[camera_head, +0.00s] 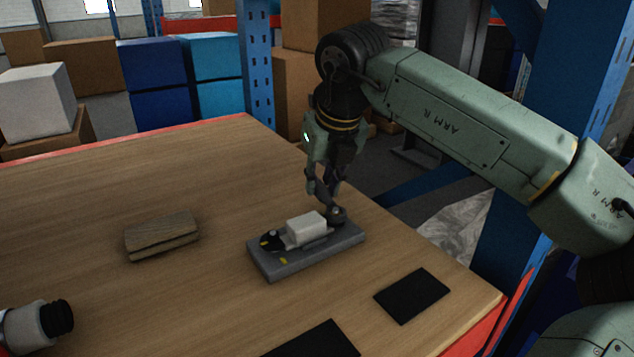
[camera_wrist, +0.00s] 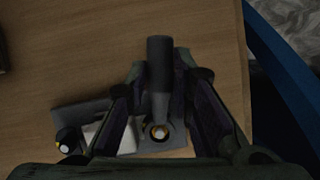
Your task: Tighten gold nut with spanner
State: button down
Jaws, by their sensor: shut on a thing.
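A grey base plate (camera_head: 305,254) lies on the wooden table, with a white block (camera_head: 306,227) on it. My gripper (camera_head: 328,190) points down over the plate's right end. In the wrist view my gripper (camera_wrist: 160,82) is shut on the dark grey spanner (camera_wrist: 159,55), whose handle runs between the fingers. At the plate's left end is a black knob-like part (camera_wrist: 67,140) with a light centre.
A wooden block (camera_head: 162,237) lies left of the plate. Two black mats (camera_head: 411,295) lie near the front edge. A white and black cylindrical object (camera_head: 38,322) is at the lower left. A blue rack post (camera_head: 257,75) stands behind the table. Table between block and plate is clear.

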jog(key=d+m, duration=0.1)
jog(key=m, duration=0.1)
jog(key=d+m+h+b, duration=0.1)
jog(key=m, duration=0.1)
jog(key=shift+w+f+h, duration=0.1)
jog(key=shift+w+h, duration=0.2)
jog(key=m+b, duration=0.1)
jog(key=d+m+h+b, duration=0.1)
jog(key=m, duration=0.1)
jog(key=shift+s+d, duration=0.1)
jog(key=shift+d, duration=0.2)
jog(key=shift+s+d+m+h, duration=0.15)
jog(key=shift+d+m+h, duration=0.25)
jog(key=shift+m, duration=0.45)
jog(key=shift+s+d+m+h, duration=0.15)
jog(key=shift+d+m+h, duration=0.2)
jog(key=shift+m, duration=0.55)
jog(key=shift+s+d+m+h, duration=0.15)
jog(key=shift+d+m+h, duration=0.25)
jog(key=shift+m, duration=0.45)
jog(key=shift+w+a+n+y, duration=0.2)
jog(key=shift+a+n+y, duration=0.15)
jog(key=shift+n, duration=0.45)
jog(key=shift+r, duration=0.2)
jog(key=shift+r+p, duration=0.45)
jog(key=shift+r, duration=0.25)
jog(key=shift+r, duration=0.1)
